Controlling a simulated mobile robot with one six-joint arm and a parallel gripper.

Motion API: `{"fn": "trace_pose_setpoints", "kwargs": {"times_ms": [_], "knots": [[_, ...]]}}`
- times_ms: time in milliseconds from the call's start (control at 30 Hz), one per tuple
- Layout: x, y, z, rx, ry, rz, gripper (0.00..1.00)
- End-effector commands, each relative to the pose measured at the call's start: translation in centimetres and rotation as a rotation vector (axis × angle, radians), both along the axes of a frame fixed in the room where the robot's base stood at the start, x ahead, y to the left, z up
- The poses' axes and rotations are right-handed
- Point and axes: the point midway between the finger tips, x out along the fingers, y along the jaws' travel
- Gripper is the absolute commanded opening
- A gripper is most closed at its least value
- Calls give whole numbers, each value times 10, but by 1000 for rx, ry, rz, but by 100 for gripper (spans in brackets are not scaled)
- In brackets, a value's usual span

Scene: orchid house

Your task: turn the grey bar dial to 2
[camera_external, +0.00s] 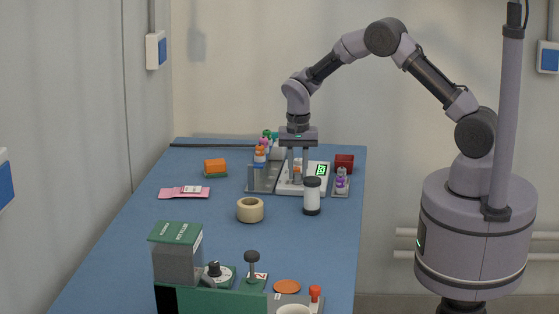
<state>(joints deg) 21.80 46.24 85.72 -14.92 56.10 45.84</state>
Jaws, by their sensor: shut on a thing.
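A dial with a dark grey bar-shaped knob (214,269) on a pale round plate sits at the near end of the table, beside a grey box with a green top. Its marks are too small to read. My gripper (298,173) is far from it, at the far end of the table, pointing down over a white device with a lit green display (321,170). It is shut on a small orange-and-white thing (297,164), which looks like a vial. The fingers partly hide it, and I cannot tell whether it touches the device.
A grey rack with capped vials (260,155) stands left of my gripper. A white jar with black ends (312,196) and a tape roll (250,210) stand nearer. A dark-knobbed upright (252,262) stands right of the dial.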

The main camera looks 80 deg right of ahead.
Motion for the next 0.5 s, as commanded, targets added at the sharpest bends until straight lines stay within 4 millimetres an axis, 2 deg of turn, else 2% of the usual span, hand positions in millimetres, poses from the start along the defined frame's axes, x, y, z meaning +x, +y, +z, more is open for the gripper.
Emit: {"fn": "trace_pose_setpoints", "kwargs": {"times_ms": [233, 267, 367, 500], "knots": [[0, 0, 1, -1, -1, 1, 0], [0, 0, 1, -1, -1, 1, 26], [0, 0, 0, -1, -1, 1, 45], [0, 0, 0, -1, -1, 1, 46]]}}
